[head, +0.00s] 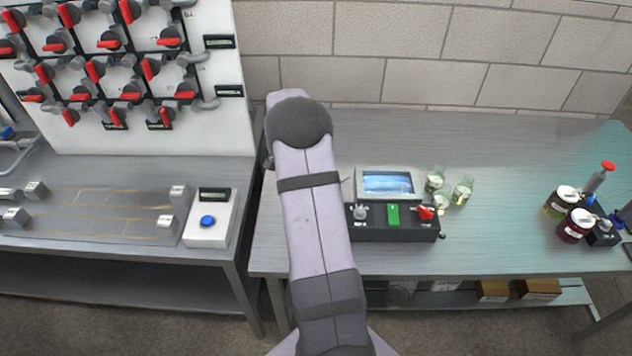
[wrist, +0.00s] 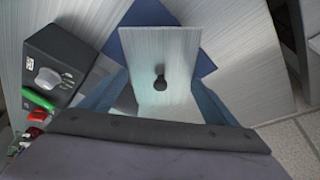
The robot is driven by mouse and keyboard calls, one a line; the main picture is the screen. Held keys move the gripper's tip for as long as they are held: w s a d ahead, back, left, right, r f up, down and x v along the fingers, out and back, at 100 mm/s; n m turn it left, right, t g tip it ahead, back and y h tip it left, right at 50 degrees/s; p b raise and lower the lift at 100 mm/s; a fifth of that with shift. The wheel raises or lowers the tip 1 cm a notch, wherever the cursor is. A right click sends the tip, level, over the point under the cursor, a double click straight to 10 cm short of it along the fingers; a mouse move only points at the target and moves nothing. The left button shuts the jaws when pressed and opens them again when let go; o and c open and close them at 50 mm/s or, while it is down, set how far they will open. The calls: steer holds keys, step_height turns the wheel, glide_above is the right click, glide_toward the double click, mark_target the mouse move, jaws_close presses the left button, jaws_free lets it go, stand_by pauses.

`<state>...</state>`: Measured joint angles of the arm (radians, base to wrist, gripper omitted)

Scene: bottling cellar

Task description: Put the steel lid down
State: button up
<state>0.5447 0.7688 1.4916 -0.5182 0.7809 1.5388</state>
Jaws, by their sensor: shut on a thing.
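The steel lid (wrist: 172,48) is a brushed square plate with a black knob (wrist: 160,80) in its middle. In the wrist view it sits between the two bluish fingers of my gripper (wrist: 163,98), which is shut on it. A dark blue square (wrist: 137,16) shows beneath the lid, turned at an angle to it and mostly covered. I cannot tell whether the lid touches it or hangs above it. In the head view my arm hides the gripper, the lid and the blue square.
A dark control box (head: 395,222) with knobs and a green switch stands close by; it also shows in the wrist view (wrist: 62,62). A screen (head: 387,184) and glass jars (head: 463,190) stand behind it. Dark jars (head: 574,226) stand far right. The bench (head: 500,150) is clear between.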

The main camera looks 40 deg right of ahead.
steer(key=shift+f+p, duration=0.55)
steer(key=shift+f, duration=1.3)
steer(key=shift+f, duration=0.2)
steer(key=o, duration=1.1)
steer(key=shift+r, duration=0.15)
steer(key=shift+r, duration=0.1)
steer(key=b+v, duration=0.2)
steer(key=v, duration=1)
steer(key=shift+b, duration=0.4)
